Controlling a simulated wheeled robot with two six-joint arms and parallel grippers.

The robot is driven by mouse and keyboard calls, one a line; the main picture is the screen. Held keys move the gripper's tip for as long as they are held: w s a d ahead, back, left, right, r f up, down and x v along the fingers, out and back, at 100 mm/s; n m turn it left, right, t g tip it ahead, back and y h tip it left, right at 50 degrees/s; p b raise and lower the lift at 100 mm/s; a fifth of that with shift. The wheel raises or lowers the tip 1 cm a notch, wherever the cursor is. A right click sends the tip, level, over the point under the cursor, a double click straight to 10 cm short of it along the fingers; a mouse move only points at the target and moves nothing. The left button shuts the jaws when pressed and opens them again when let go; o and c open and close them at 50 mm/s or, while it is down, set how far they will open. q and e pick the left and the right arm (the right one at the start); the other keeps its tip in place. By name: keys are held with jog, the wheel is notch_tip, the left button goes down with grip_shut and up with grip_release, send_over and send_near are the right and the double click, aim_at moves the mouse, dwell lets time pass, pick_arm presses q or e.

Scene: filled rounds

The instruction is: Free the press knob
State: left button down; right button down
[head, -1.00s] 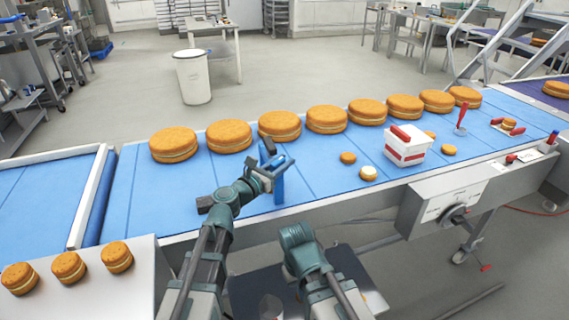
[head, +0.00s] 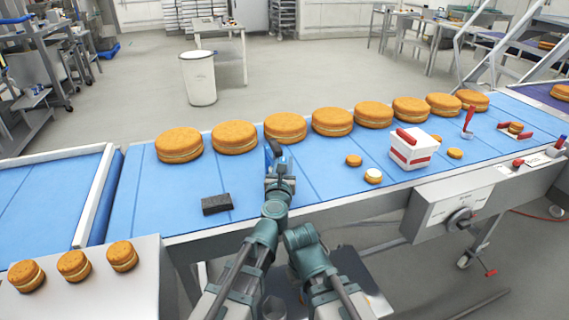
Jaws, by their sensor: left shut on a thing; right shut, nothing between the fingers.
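A grey control box (head: 455,208) on the conveyor's front side carries a dark round knob (head: 461,220). I cannot tell what blocks the knob. My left gripper (head: 277,152) is over the blue belt, near the big filled rounds, well left of the box. It is shut on a small blue thing (head: 281,150), mostly hidden by the gripper. A dark block (head: 216,204) lies on the belt to its left. My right arm is folded low in front of the conveyor; its fingers do not show.
Several big filled rounds (head: 285,128) line the far side of the belt (head: 140,210). A white box with red bands (head: 410,155), small rounds (head: 354,160) and a red-handled tool (head: 468,124) stand to the right. A white ledge (head: 90,285) holds three rounds.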

dwell(0.4)
pick_arm(q)
jog(key=c, duration=0.7)
grip_release()
